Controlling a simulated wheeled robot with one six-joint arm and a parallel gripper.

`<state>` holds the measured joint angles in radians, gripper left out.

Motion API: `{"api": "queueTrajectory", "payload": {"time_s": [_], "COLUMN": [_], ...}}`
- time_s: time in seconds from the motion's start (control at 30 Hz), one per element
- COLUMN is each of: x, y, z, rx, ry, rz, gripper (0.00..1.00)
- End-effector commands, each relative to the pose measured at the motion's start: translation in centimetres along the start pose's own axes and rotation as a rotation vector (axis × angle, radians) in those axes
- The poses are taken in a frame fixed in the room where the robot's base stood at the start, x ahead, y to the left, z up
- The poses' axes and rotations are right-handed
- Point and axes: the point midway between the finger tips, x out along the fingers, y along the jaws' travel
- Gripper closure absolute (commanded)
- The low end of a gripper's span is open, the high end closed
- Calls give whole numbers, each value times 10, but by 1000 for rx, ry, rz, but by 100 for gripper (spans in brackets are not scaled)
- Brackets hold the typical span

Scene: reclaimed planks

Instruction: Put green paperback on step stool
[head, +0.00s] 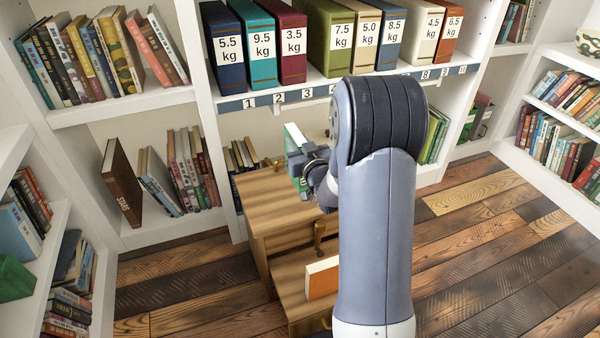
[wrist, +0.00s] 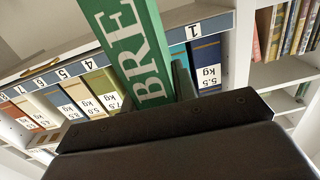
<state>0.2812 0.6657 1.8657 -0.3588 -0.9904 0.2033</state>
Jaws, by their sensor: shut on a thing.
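The green paperback (head: 293,139) stands upright in my gripper (head: 306,164), its pale page edges showing in the head view. In the wrist view the green paperback (wrist: 128,42) shows white letters "BRE" and rises from between the jaws. My gripper is shut on it. The wooden step stool (head: 258,214) stands in front of the shelves, partly hidden by my arm. The book appears over the stool's top step; I cannot tell whether its lower end touches the wood.
An orange book (head: 321,278) stands on the stool's lower step. Large weight-labelled volumes (head: 262,45) fill the shelf behind, above a numbered strip (head: 263,101). A brown book (head: 122,182) leans at left. The plank floor (head: 480,240) is clear at right.

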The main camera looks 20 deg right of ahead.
Motion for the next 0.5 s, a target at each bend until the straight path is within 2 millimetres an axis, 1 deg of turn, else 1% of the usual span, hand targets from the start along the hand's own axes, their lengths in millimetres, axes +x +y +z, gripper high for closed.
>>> {"api": "queueTrajectory", "payload": {"time_s": [0.03, 0.1, 0.27, 0.43, 0.5], "x": [0, 0, 0, 0, 0], "y": [0, 0, 0, 0, 0], "z": [13, 21, 31, 56, 63], "rx": [1, 1, -1, 0, 0], "ry": [0, 1, 3, 1, 2], "rz": [0, 0, -1, 0, 0], "gripper": [100, 100, 100, 100, 100]}}
